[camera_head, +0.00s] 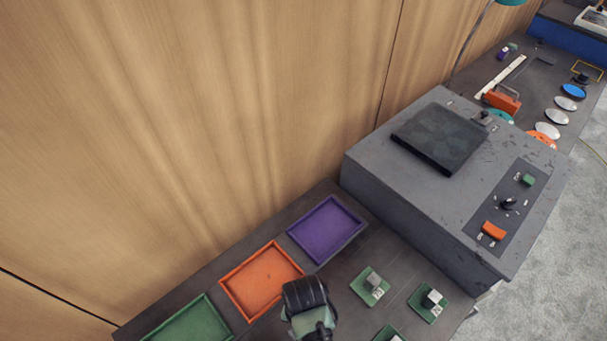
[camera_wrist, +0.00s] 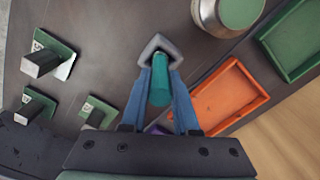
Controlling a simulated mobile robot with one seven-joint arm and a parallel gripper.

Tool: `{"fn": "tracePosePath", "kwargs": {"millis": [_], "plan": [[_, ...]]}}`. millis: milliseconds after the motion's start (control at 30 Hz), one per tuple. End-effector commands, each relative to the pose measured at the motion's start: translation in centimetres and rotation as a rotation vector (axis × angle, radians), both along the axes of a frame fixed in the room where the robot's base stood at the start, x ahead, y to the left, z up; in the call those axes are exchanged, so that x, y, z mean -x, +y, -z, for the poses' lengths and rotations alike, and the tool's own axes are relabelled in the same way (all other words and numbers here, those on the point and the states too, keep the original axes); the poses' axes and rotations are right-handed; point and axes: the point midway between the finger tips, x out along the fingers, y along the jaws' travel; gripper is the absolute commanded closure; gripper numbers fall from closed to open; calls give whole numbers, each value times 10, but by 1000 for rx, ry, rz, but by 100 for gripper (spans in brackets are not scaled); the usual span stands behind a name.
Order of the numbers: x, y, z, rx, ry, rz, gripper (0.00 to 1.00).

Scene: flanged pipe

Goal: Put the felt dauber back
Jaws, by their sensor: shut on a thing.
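My gripper (camera_wrist: 158,72) shows in the wrist view with its two blue fingers closed on a teal cylinder (camera_wrist: 160,88), which I take to be the felt dauber. A small grey, rounded-square piece (camera_wrist: 157,43) with a dark opening lies at the fingertips, at the far end of the cylinder. I cannot tell whether it is a holder below the cylinder or touches it. In the head view my wrist hides the fingers and the cylinder.
Purple (camera_head: 326,228), orange (camera_head: 261,281) and green (camera_head: 188,325) trays line the wall side. Several green plates with grey blocks (camera_head: 371,286) sit opposite. A metal pot with a green top (camera_wrist: 228,14) stands near the gripper. A large grey box (camera_head: 400,200) rises beyond the purple tray.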

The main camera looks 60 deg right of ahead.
Motion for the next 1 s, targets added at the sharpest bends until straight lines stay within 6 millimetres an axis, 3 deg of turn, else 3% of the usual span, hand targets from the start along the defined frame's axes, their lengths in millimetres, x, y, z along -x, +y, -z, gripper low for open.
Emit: {"fn": "tracePosePath", "kwargs": {"millis": [200,567,600,733,1000], "plan": [[0,-1,19,0,0,0,100],[-1,0,24,1,-1,0,100],[-1,0,23,1,-1,0,68],[-1,0,23,1,-1,0,44],[0,0,23,1,-1,0,41]]}}
